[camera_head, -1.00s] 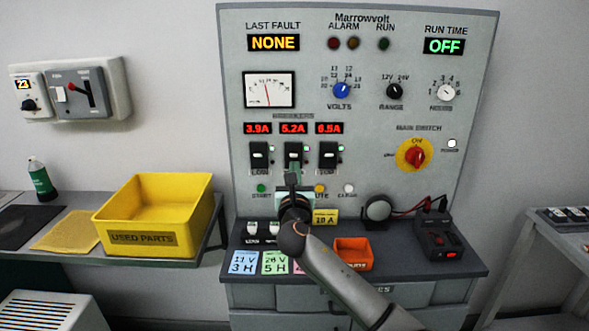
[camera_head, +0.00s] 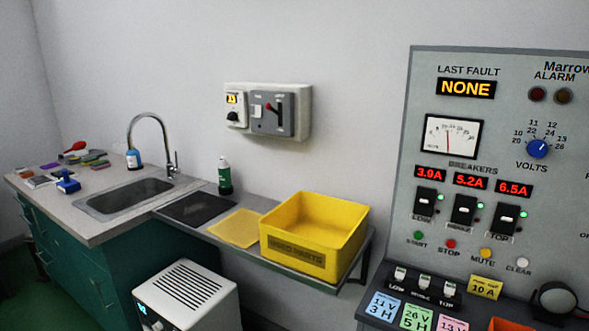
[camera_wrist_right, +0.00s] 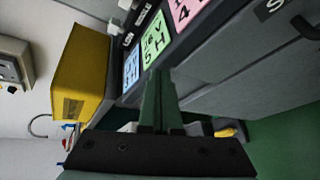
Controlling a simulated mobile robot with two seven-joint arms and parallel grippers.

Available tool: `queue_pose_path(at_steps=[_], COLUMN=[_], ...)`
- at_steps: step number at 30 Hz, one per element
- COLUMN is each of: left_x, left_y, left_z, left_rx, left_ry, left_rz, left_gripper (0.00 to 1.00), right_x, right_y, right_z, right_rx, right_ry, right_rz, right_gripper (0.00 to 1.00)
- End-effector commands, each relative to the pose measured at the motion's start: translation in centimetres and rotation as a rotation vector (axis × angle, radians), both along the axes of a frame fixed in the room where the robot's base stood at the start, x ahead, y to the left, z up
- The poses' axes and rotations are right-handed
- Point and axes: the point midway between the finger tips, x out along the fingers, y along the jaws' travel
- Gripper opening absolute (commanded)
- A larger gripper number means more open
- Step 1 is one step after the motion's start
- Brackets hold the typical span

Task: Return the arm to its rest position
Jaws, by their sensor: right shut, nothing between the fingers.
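My right gripper (camera_wrist_right: 161,108) shows in the right wrist view, its two green fingers shut together with nothing between them. It is in front of the grey test panel's bench, apart from it. In that view the coloured cards (camera_wrist_right: 155,42) on the bench lie beyond the fingertips. No arm or gripper of mine shows in the head view. The grey panel (camera_head: 398,150) stands at the right of the head view, with three breaker switches (camera_head: 464,210) under red readouts of 3.9A, 5.2A and 6.5A. My left gripper is in neither view.
A yellow used-parts bin (camera_head: 345,245) stands on the side shelf, and shows in the wrist view (camera_wrist_right: 88,70) too. A sink (camera_head: 130,197) sits in the counter at the left. A white vented box (camera_head: 188,290) stands below the shelf. A switch box (camera_head: 268,112) hangs on the wall.

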Motion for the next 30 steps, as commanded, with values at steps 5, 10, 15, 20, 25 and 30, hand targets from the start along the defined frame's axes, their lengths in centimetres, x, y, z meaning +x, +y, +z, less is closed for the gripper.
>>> queue_pose_path(at_steps=[5, 10, 15, 20, 25, 30], left_x=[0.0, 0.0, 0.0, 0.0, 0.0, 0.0], left_y=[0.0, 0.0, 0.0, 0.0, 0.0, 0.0], left_z=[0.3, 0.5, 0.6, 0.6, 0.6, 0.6], left_rx=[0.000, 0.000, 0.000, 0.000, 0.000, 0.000], left_ry=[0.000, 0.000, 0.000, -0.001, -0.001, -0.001], left_rz=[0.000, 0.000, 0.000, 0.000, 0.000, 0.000], left_gripper=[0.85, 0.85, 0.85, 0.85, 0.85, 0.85], right_x=[-9.6, -18.4, -24.1, -26.0, -26.1, -26.1], right_y=[4.9, 8.1, 9.7, 10.2, 10.2, 10.2], right_z=[-8.5, -12.5, -13.9, -14.2, -14.2, -14.2], right_rx=[0.658, 1.213, 1.565, 1.697, 1.700, 1.700], right_ry=[0.125, 0.220, 0.262, 0.269, 0.268, 0.268], right_rz=[-0.149, -0.415, -0.659, -0.763, -0.765, -0.765], right_gripper=[0.00, 0.00, 0.00, 0.00, 0.00, 0.00])
